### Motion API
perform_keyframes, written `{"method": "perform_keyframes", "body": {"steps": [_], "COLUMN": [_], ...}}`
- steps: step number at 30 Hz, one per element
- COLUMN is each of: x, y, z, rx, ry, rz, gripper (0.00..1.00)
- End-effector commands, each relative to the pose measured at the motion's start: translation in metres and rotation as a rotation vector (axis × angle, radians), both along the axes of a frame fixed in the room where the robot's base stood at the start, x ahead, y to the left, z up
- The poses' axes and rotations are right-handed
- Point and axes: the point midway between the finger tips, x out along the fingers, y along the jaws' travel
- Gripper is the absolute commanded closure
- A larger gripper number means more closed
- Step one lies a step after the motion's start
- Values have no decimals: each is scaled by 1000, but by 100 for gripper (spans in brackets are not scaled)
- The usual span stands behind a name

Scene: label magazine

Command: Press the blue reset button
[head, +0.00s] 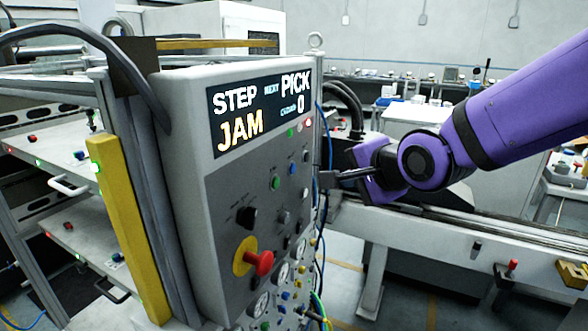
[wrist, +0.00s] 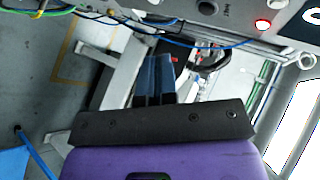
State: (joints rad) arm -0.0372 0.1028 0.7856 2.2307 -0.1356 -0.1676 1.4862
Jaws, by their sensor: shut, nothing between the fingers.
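The grey control panel (head: 190,150) stands at the centre left in the head view, its screen (head: 255,115) reading STEP, NEXT PICK, JAM and 0. A small blue button (head: 292,167) seems to sit on its face below the screen, beside a green button (head: 275,182); it is too small to be sure of its colour. My gripper (head: 328,177) is shut and empty, just right of the panel's edge, apart from the button. In the wrist view my gripper fingers (wrist: 157,62) are together, and no blue button can be made out.
A red mushroom knob on a yellow base (head: 245,256) juts from the lower panel, with black knobs above it. Cables hang along the panel's right edge. A conveyor rail (head: 450,225) runs behind my arm. A lit red lamp (wrist: 262,24) shows in the wrist view.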

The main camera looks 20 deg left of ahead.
Motion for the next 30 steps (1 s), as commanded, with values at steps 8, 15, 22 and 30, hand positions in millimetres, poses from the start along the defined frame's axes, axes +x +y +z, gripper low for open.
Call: {"method": "perform_keyframes", "body": {"steps": [8, 15, 22, 30], "x": [-1, 1, 1, 3], "y": [14, 26, 39, 56], "z": [-1, -1, -1, -1], "rx": [-3, -1, -3, -3], "ry": [2, 2, 2, 2], "rz": [3, 3, 4, 3], "gripper": [100, 100, 100, 100]}}
